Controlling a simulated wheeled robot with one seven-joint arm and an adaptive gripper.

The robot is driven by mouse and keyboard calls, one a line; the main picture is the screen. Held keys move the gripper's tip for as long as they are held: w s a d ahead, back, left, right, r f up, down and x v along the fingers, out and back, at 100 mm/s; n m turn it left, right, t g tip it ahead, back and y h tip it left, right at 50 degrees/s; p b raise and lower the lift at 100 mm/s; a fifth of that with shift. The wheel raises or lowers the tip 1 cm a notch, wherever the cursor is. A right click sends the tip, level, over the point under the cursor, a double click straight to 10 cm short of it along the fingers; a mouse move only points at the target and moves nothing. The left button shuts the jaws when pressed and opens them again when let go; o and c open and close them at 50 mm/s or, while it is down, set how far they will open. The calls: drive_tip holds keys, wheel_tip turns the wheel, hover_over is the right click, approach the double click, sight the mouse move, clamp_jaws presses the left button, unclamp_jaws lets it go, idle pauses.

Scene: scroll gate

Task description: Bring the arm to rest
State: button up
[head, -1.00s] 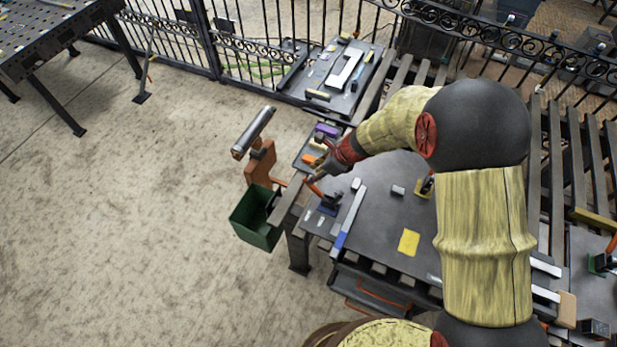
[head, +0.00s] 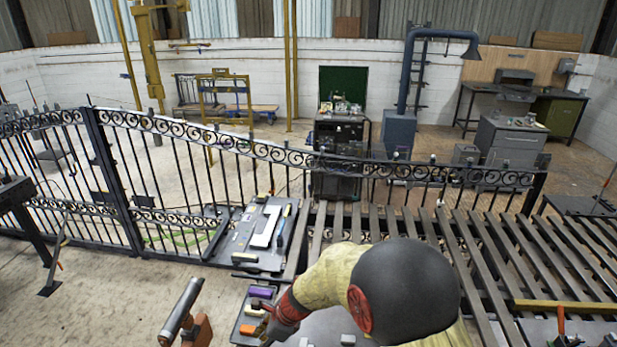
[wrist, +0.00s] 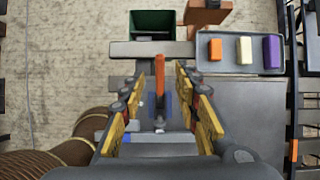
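My gripper (wrist: 160,105) is open in the wrist view, its yellow-padded fingers spread wide. An orange-handled tool (wrist: 160,80) on a dark base shows between the fingers in the picture; I cannot tell its distance from them, and nothing is seen gripped. In the head view my gripper (head: 264,322) is small, near the front of the worktable (head: 325,325), left of my bent arm. The worktable also shows in the wrist view (wrist: 245,110).
A tray (wrist: 222,66) holds an orange block (wrist: 215,50), a cream block (wrist: 245,50) and a purple block (wrist: 271,48). A green bin (wrist: 152,22) hangs at the table edge. A black scroll fence (head: 250,147) and slatted rack (head: 440,240) lie behind.

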drive_tip(key=s+d+f+n+g+h, duration=0.1)
drive_tip(key=s+d+n+g, duration=0.15)
drive_tip(key=s+n, duration=0.4)
drive_tip(key=s+d+r+n+t+h+b, duration=0.1)
drive_tip(key=s+d+r+n+b, duration=0.3)
drive_tip(key=d, duration=0.7)
drive_tip(key=s+d+r+n+t+h+b, duration=0.2)
drive_tip(key=s+d+r+n+t+b, duration=0.2)
drive_tip(key=d, duration=0.7)
drive_tip(key=s+d+r+n+t+h+b, duration=0.1)
drive_tip(key=s+d+r+n+t+b, duration=0.1)
drive_tip(key=s+d+r+n+b, duration=0.2)
drive_tip(key=s+d+r+b, duration=0.1)
drive_tip(key=s+d+b, duration=0.2)
drive_tip(key=d, duration=0.4)
drive_tip(key=shift+r+t+h+b, duration=0.35)
drive_tip(key=shift+h+b, duration=0.05)
drive_tip(key=shift+b, duration=0.45)
